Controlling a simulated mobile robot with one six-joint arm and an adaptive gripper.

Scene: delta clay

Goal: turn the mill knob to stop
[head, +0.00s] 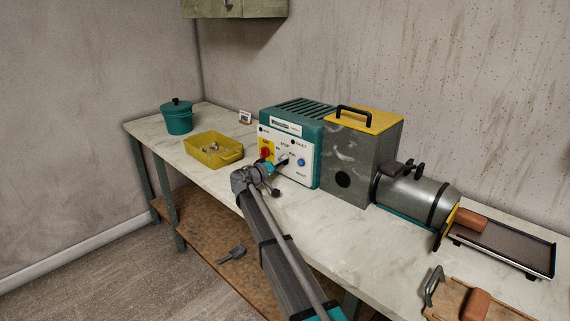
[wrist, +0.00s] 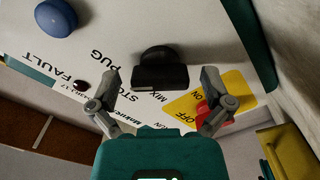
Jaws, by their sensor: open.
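The mill's white control panel (head: 296,164) is on the front of a teal box. The black mill knob (wrist: 159,77) has a straight bar grip and shows near the middle of the wrist view. Printed words STOP, PUG and MIX are beside it; I cannot tell which one it points to. My gripper (head: 272,166) is at the panel in the head view and partly hides the knob area. In the wrist view my gripper (wrist: 161,88) is open, one finger on each side of the knob, with gaps on both sides.
A red switch on a yellow plate (wrist: 195,103) is close to one finger; a blue button (wrist: 56,18) is farther off. A yellow tray (head: 228,156) and teal pot (head: 178,122) stand left. A grey mill housing (head: 358,150) and metal barrel (head: 415,195) stand right.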

